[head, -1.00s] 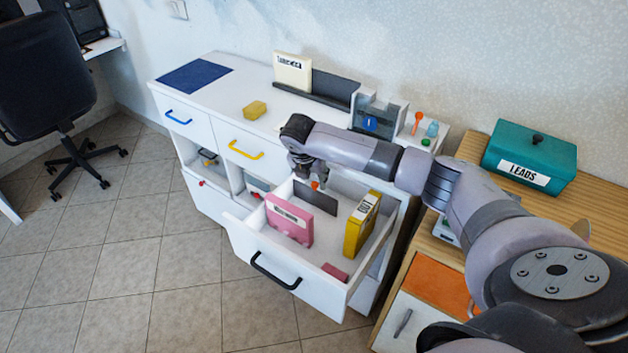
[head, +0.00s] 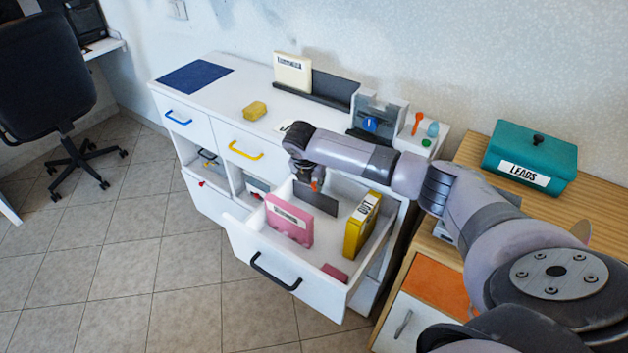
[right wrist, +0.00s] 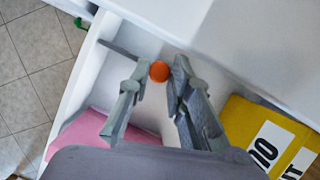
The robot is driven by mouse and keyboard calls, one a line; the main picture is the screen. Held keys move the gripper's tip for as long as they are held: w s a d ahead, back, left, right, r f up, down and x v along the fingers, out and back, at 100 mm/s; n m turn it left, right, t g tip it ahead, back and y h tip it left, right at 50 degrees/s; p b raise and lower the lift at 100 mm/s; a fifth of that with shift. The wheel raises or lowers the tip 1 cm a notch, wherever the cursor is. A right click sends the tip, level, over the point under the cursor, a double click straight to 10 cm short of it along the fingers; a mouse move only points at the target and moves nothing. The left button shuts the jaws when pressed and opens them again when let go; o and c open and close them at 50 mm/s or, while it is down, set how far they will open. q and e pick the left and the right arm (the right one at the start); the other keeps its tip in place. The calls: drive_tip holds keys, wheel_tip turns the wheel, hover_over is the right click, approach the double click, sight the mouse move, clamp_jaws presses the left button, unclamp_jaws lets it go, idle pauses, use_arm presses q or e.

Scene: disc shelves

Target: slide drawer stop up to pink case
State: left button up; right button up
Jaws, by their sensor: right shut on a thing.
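The drawer stop (head: 318,199) is a dark grey plate standing across the open drawer, behind the pink case. Its orange knob (head: 314,186) is on top and also shows in the right wrist view (right wrist: 160,71). The pink case (head: 289,222) stands upright with a white label; it also shows in the right wrist view (right wrist: 85,132). A gap of drawer floor shows between stop and case. My right gripper (head: 313,183) points down, shut on the stop's orange knob. My left gripper is not in view.
A yellow case (head: 361,225) stands at the right in the white drawer (head: 327,296). A small pink block (head: 334,272) lies near the drawer's front right corner. The cabinet top edge is close behind my gripper. A teal box (head: 530,158) stands on the wooden cabinet at right.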

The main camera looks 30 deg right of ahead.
clamp_jaws()
drive_tip(key=a+p, duration=0.1)
drive_tip(key=s+a+p, duration=0.1)
drive_tip(key=a, duration=0.1)
drive_tip(key=s+a+p, duration=0.1)
drive_tip(key=shift+a+p, duration=0.25)
drive_tip(key=shift+p, duration=0.1)
drive_tip(key=o, duration=0.7)
unclamp_jaws()
drive_tip(key=shift+o, duration=0.2)
